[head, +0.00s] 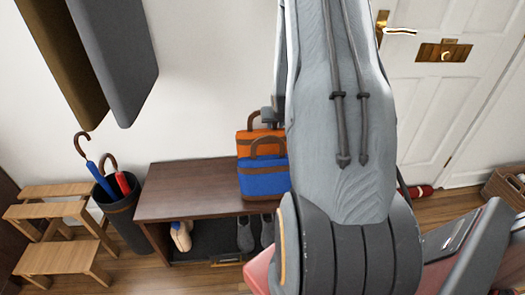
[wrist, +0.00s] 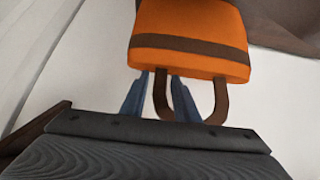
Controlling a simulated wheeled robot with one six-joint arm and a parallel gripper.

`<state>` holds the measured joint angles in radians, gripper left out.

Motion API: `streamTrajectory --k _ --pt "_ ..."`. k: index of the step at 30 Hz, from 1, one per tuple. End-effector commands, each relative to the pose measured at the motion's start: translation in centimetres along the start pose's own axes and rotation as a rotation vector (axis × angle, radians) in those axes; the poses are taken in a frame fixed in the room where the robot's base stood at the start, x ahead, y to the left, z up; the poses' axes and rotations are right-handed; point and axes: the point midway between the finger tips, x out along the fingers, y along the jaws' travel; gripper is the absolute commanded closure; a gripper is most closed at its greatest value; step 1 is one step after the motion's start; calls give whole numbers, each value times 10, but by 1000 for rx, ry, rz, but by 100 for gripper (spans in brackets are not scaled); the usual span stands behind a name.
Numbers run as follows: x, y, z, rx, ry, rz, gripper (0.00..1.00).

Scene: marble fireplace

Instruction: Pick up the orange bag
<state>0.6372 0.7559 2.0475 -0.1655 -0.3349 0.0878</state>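The orange bag (head: 246,141) with a brown band and brown handle stands on the dark wooden bench (head: 180,190). It is behind a blue bag (head: 264,182) and partly hidden by it and by my arm. In the wrist view the orange bag (wrist: 190,25) appears upside down, its handle loop pointing down. My gripper (wrist: 160,77) is open, its two blue-grey fingers apart. One leg of the handle shows between the fingers; I cannot tell whether they touch it. In the head view part of my gripper (head: 268,114) shows by the bag's handle.
Shoes (head: 245,233) sit on the shelf under the bench. A black umbrella stand (head: 124,222) and wooden steps (head: 60,255) are at the left. Long hanging panels (head: 115,55) are at upper left. A white door (head: 440,90) and a wicker basket (head: 503,187) are at the right.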

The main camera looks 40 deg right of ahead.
Motion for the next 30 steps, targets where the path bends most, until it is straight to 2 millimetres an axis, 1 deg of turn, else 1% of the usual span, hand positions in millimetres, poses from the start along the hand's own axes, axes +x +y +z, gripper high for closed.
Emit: streamTrajectory --k 4,5,9,10,30 --pt "0 0 0 0 0 0 72" --pt "0 0 0 0 0 0 74" --pt "0 0 0 0 0 0 97" --pt "0 0 0 0 0 0 100" --pt "-1 0 0 1 1 0 100"
